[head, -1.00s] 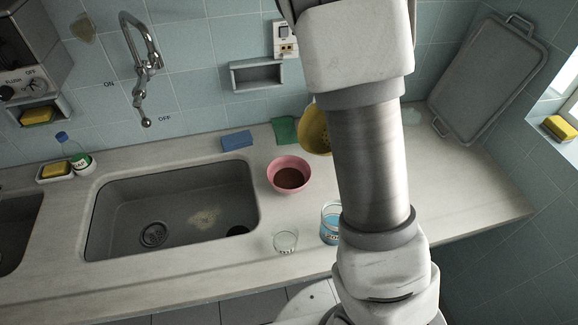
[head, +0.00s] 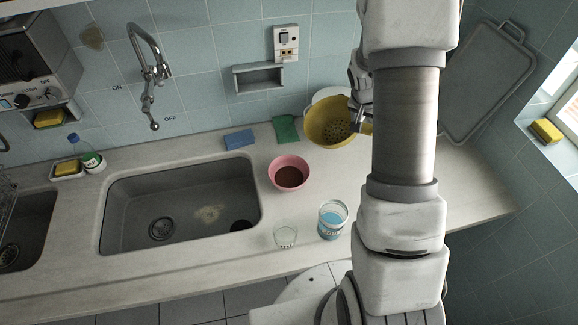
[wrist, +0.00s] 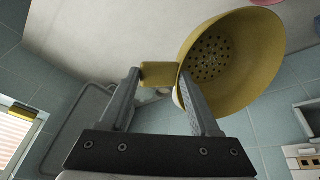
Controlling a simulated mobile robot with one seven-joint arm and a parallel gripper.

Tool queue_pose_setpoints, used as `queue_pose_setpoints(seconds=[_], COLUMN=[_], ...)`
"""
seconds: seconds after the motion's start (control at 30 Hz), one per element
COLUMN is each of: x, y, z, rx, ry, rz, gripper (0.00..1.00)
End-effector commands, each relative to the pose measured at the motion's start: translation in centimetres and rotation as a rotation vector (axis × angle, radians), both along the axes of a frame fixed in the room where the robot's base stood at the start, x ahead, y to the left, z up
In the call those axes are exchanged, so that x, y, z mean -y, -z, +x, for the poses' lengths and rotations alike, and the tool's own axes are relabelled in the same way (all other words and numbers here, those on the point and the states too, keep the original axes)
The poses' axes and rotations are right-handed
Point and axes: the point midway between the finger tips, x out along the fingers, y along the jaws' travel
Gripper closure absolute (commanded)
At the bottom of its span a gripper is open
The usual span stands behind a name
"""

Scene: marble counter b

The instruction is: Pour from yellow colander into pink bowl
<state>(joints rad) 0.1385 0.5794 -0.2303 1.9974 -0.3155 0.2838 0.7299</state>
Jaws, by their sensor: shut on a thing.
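The yellow colander (head: 326,124) is in the air to the right of the pink bowl, tilted so that its inside with the drain holes shows. My gripper (wrist: 160,80) is shut on the colander's handle, with a finger on each side of it in the wrist view. The colander (wrist: 235,75) looks empty inside there. The pink bowl (head: 289,163) stands upright on the counter and has something brown in it. In the wrist view only a pink edge (wrist: 267,2) shows at the top. My arm hides part of the counter behind the colander.
A sink (head: 180,215) lies left of the bowl. A clear glass (head: 285,237) and a glass with blue contents (head: 332,221) stand in front. A blue sponge (head: 239,140) and green cloth (head: 286,129) lie behind. A grey tray (head: 487,85) leans on the wall at right.

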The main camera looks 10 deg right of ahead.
Motion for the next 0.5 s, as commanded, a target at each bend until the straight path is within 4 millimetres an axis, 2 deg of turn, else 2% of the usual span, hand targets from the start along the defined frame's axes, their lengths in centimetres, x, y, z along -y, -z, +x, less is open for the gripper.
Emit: queue_pose_setpoints(seconds=[0.27,0.5], x=[1.1,2.0], y=[-0.7,-0.1], z=[0.3,0.5], rx=[-0.015,-0.034], ry=[0.007,0.010], rz=[0.058,0.114], gripper=[1.00,1.00])
